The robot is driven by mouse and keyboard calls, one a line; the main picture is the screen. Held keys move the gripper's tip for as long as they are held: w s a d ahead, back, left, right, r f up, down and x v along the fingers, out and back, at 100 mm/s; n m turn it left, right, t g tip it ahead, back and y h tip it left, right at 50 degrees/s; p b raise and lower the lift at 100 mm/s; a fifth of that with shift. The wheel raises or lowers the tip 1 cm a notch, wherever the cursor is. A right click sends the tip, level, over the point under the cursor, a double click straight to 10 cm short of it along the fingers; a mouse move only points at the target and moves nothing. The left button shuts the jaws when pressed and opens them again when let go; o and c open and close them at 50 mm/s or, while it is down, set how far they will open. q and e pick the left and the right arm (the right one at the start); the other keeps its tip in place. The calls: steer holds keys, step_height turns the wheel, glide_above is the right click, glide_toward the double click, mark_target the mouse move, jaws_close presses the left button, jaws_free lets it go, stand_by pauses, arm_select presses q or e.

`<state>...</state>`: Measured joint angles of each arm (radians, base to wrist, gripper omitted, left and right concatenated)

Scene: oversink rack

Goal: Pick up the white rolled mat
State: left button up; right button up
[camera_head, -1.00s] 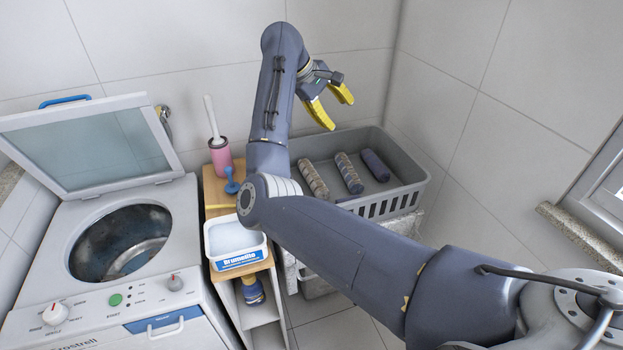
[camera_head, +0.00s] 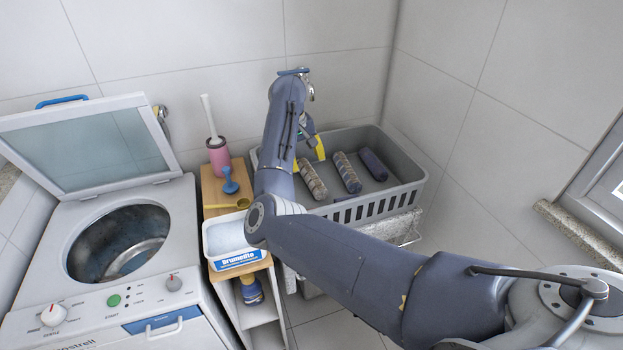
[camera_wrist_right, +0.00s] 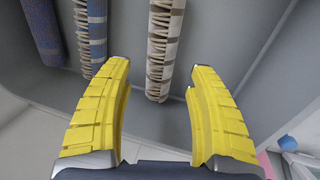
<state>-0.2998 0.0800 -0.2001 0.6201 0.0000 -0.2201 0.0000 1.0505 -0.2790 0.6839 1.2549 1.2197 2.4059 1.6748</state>
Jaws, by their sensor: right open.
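The white rolled mat (camera_head: 312,180), banded with brown, lies in the left part of the grey basket. It also shows in the right wrist view (camera_wrist_right: 161,50), upright in the picture, between and beyond my yellow fingertips. My right gripper (camera_head: 308,157) is open and empty at the back left of the basket, near the mat's far end; my arm partly hides it. The gap between the fingers is clear in the wrist view, and neither finger appears to touch the mat. My left gripper is not in view.
A second striped roll (camera_head: 347,173) and a dark blue roll (camera_head: 374,165) lie to the right in the grey basket (camera_head: 405,193). A wooden-topped shelf with a white tub (camera_head: 228,240) and a pink brush holder (camera_head: 219,157) stands left, beside an open washing machine (camera_head: 120,245).

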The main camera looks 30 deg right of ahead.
mark_target(310, 173)
steer(key=shift+x, duration=4.35)
steer(key=shift+o, duration=0.2)
steer(key=shift+a, duration=0.1)
steer(key=c, duration=1.1)
